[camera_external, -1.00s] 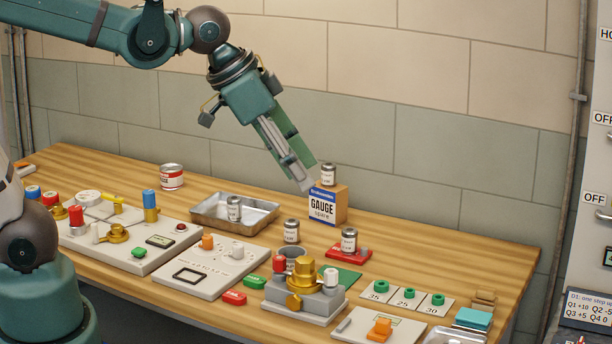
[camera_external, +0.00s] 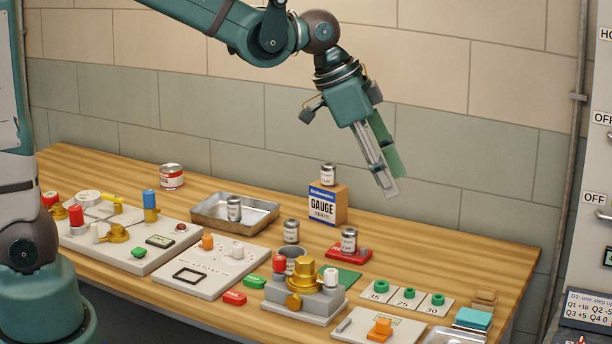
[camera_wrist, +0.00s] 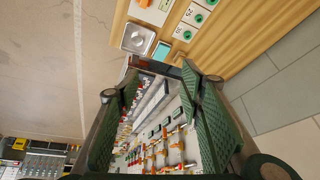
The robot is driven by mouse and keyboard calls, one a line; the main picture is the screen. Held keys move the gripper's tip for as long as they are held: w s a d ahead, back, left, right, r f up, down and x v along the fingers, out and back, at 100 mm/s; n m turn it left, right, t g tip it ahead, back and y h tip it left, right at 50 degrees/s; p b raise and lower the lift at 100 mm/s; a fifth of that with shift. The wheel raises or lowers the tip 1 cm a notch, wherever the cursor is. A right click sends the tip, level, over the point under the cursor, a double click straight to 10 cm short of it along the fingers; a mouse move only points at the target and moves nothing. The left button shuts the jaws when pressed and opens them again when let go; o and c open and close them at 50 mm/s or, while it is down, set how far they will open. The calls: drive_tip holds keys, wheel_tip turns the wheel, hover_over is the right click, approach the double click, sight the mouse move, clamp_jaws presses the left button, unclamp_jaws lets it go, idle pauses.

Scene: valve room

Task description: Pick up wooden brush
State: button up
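A small brown wooden piece that looks like the wooden brush (camera_external: 484,299) lies at the right end of the table in the external view. It sits just behind a teal block (camera_external: 472,319). In the wrist view it appears as a small brown shape (camera_wrist: 184,31) near the top, beside the teal block (camera_wrist: 162,50). My gripper (camera_external: 390,184) hangs above the back right of the table, pointing down and to the right, well apart from the brush. In the wrist view its two green fingers (camera_wrist: 160,72) are spread with nothing between them.
Number cards with green rings (camera_external: 408,294) lie left of the brush. A brass valve block (camera_external: 304,285), a red stand with a can (camera_external: 349,247) and a gauge box topped by a can (camera_external: 326,203) stand further left. The back right tabletop is clear.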

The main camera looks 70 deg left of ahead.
drive_tip(key=w+a+f+m+g, duration=0.1)
drive_tip(key=w+f, duration=0.4)
drive_tip(key=w, duration=0.2)
drive_tip(key=w+f+m, duration=0.1)
drive_tip(key=w+f, duration=0.4)
drive_tip(key=w, duration=0.2)
drive_tip(key=m+h, duration=0.2)
approach(486, 290)
drive_tip(key=w+f, duration=0.1)
drive_tip(key=f, duration=0.1)
drive_tip(key=shift+w+d+f+m+g, duration=0.2)
drive_tip(key=shift+d+m+g, duration=0.1)
drive_tip(key=shift+d+g, duration=0.15)
drive_tip(key=shift+f, duration=0.1)
drive_tip(key=shift+x, duration=1.2)
drive_tip(key=shift+f, duration=0.1)
drive_tip(key=shift+x, duration=2.5)
drive_tip(key=shift+w+a, duration=0.1)
